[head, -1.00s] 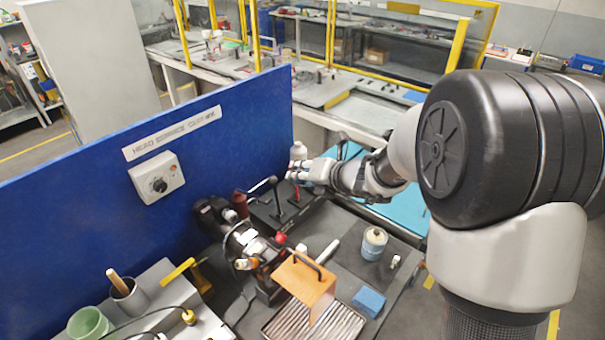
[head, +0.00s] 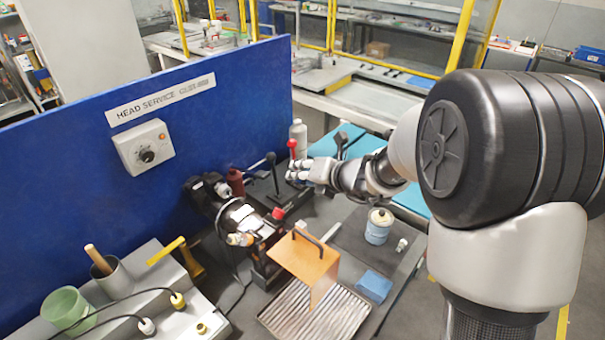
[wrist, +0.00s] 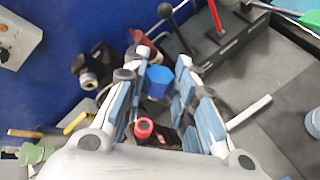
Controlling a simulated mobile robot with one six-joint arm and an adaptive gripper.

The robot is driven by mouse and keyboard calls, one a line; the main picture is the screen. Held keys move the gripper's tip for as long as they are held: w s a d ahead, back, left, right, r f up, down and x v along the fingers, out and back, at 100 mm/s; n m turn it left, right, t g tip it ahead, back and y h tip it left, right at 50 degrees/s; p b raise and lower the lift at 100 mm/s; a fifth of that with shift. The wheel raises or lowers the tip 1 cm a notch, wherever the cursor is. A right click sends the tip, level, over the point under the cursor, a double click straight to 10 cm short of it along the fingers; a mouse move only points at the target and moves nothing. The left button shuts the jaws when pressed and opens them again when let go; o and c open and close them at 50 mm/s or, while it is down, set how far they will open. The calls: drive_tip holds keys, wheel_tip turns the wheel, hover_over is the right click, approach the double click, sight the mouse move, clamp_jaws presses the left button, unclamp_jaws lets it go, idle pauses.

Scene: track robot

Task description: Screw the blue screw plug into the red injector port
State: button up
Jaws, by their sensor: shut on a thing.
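The blue screw plug (wrist: 160,81) shows in the wrist view as a hexagonal blue head between the fingertips. My gripper (wrist: 158,70) is shut on it. In the head view, my gripper (head: 298,172) is above the bench by the lever block, and the plug cannot be made out there. The red injector port (head: 278,213) is on the black and silver instrument (head: 238,218), below and left of my gripper in the head view. In the wrist view the red port (wrist: 143,127) shows between the fingers, apart from the plug and lower in the picture.
A red-topped lever (head: 292,148), a black lever (head: 271,160) and a dark red bottle (head: 235,181) stand behind the instrument. An orange handled cover (head: 303,258) stands on a ribbed tray (head: 295,318) in front. The blue wall panel (head: 60,165) bounds the left.

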drive_tip(key=shift+r, duration=0.1)
idle(0.3)
drive_tip(key=shift+s+a+f+b, duration=0.5)
drive_tip(key=shift+f+b, duration=0.2)
drive_tip(key=shift+b, duration=0.25)
drive_tip(key=shift+s+a+f+b, duration=0.45)
drive_tip(key=shift+s+f+b, duration=0.15)
drive_tip(key=shift+b, duration=0.3)
drive_tip(key=shift+s+a+f+b, duration=0.5)
drive_tip(key=shift+f+b, duration=0.25)
drive_tip(key=shift+b, duration=0.2)
drive_tip(key=shift+f, duration=0.15)
drive_tip(key=shift+s+a+f+b, duration=0.15)
drive_tip(key=shift+a+f+b, duration=0.1)
drive_tip(key=shift+b, duration=0.3)
drive_tip(key=shift+s+a+f+b, duration=0.3)
drive_tip(key=shift+f+b, duration=0.1)
drive_tip(key=shift+b, duration=0.2)
drive_tip(key=o, duration=1.1)
drive_tip(key=shift+o, duration=0.2)
